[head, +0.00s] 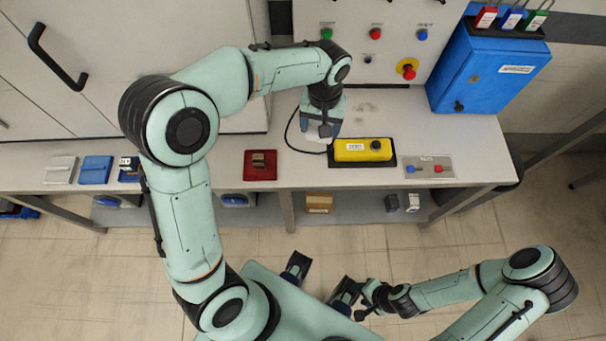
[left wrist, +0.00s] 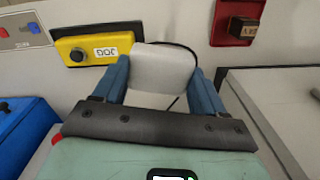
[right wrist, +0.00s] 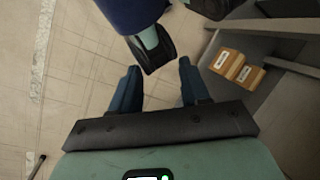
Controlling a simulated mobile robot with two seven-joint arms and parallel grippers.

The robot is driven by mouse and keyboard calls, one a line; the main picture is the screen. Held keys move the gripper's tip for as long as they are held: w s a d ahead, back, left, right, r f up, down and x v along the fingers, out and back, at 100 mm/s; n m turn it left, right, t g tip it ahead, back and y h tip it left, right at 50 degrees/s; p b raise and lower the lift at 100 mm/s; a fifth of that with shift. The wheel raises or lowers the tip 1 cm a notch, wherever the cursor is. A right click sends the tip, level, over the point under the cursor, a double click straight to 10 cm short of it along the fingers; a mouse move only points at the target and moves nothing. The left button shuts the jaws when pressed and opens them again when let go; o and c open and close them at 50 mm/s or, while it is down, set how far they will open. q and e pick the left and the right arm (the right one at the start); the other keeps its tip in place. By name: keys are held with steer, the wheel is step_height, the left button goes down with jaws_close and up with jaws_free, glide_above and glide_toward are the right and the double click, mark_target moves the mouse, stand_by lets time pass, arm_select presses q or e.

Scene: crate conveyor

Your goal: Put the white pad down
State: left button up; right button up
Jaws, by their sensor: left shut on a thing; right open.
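The white pad (left wrist: 162,68) is between the two blue fingers of my left gripper (left wrist: 160,80) in the left wrist view, and the fingers are shut on it. In the head view the left gripper (head: 322,132) is over the bench, just left of the yellow JOG box, and mostly hides the pad. I cannot tell whether the pad touches the bench top. My right gripper (right wrist: 155,88) is open and empty, over the floor in front of the bench. It also shows low in the head view (head: 364,300).
The yellow JOG box (head: 362,150) is on a black base, with a black cable (head: 290,140) beside it. A red tray (head: 260,172), blue tray (head: 96,168) and white tray (head: 60,169) lie leftward. A blue cabinet (head: 485,75) stands right. Bare bench (head: 440,130) shows before it.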

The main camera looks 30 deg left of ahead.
mark_target(308, 168)
arm_select(q)
steer(key=s+r+n+b, duration=0.1)
steer(key=b, duration=0.1)
steer(key=s+a+r+n+b, duration=0.1)
steer(key=r, duration=0.1)
steer(key=shift+s+r+b, duration=0.15)
steer(key=shift+s+b, duration=0.05)
steer(key=shift+b, duration=0.2)
steer(key=shift+s+a+r+n, duration=0.1)
steer(key=shift+s+r+n, duration=0.1)
steer(key=shift+r+n, duration=0.1)
step_height(308, 168, down, 20)
steer(key=b, duration=0.4)
steer(key=shift+s+r+b, duration=0.15)
steer(key=shift+r+b, duration=0.1)
steer(key=shift+b, duration=0.1)
arm_select(e)
step_height(308, 168, down, 9)
steer(key=w, duration=0.1)
steer(key=shift+t, duration=0.3)
steer(key=shift+f, duration=0.1)
arm_select(q)
steer(key=shift+f, duration=0.1)
steer(key=shift+f, duration=0.15)
steer(key=o, duration=1.1)
arm_select(e)
steer(key=shift+w+f, duration=0.1)
